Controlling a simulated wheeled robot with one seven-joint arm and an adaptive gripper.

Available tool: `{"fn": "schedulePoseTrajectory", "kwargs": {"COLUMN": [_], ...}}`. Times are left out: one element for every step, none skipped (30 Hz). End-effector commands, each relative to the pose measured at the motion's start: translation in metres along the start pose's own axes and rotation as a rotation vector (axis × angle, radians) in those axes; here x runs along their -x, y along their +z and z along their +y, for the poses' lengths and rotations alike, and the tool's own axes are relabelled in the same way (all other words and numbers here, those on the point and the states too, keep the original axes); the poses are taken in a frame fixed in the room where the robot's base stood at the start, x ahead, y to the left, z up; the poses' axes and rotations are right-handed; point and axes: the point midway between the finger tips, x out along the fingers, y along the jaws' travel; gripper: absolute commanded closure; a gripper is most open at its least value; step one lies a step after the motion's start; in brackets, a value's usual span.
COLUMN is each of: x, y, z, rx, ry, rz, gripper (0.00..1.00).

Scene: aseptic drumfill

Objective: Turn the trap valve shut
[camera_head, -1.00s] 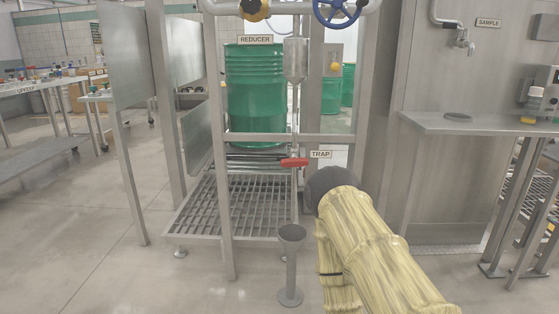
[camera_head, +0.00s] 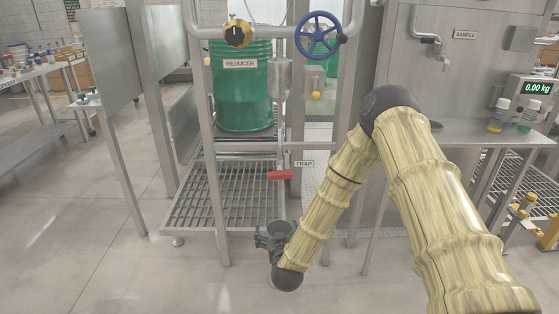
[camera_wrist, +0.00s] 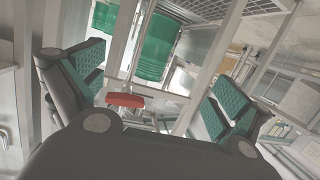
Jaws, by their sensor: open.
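The trap valve's red handle (camera_head: 280,175) sits on a thin vertical pipe below a metal cylinder, beside the TRAP label (camera_head: 304,163). The handle lies roughly level in the head view. It also shows in the wrist view as a red bar (camera_wrist: 125,100), between and beyond my fingers. My gripper (camera_head: 268,236) is low, below the handle and apart from it, in front of the grating. In the wrist view my gripper (camera_wrist: 155,95) has its two green-padded fingers wide apart with nothing between them.
A metal grating (camera_head: 205,200) lies below the valve. Steel posts flank it. A shelf with a scale (camera_head: 537,88) is at right.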

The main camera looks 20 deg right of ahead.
Motion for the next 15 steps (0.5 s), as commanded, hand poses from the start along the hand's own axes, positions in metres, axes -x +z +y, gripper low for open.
{"fn": "schedulePoseTrajectory", "kwargs": {"x": [-0.006, -0.01, -0.015, -0.017, -0.02, -0.022, -0.024, -0.025, -0.026, -0.027, -0.029, -0.031, -0.033, -0.035, -0.038], "y": [-0.039, -0.054, -0.071, -0.082, -0.092, -0.103, -0.11, -0.115, -0.121, -0.124, -0.126, -0.128, -0.128, -0.129, -0.129], "z": [0.006, 0.01, 0.014, 0.017, 0.019, 0.022, 0.024, 0.026, 0.028, 0.029, 0.029, 0.03, 0.03, 0.03, 0.031], "rx": [-0.004, -0.003, -0.003, -0.003, -0.002, -0.002, -0.002, -0.001, -0.001, 0.0, 0.0, 0.0, -0.001, -0.001, -0.001], "ry": [0.029, 0.046, 0.066, 0.08, 0.092, 0.106, 0.115, 0.123, 0.131, 0.136, 0.139, 0.141, 0.142, 0.142, 0.142], "rz": [0.05, 0.077, 0.108, 0.128, 0.146, 0.166, 0.178, 0.189, 0.199, 0.205, 0.209, 0.212, 0.214, 0.214, 0.214], "gripper": [0.0, 0.0, 0.0, 0.0, 0.0, 0.0, 0.0, 0.0, 0.0, 0.0, 0.0, 0.0, 0.0, 0.0, 0.0]}}
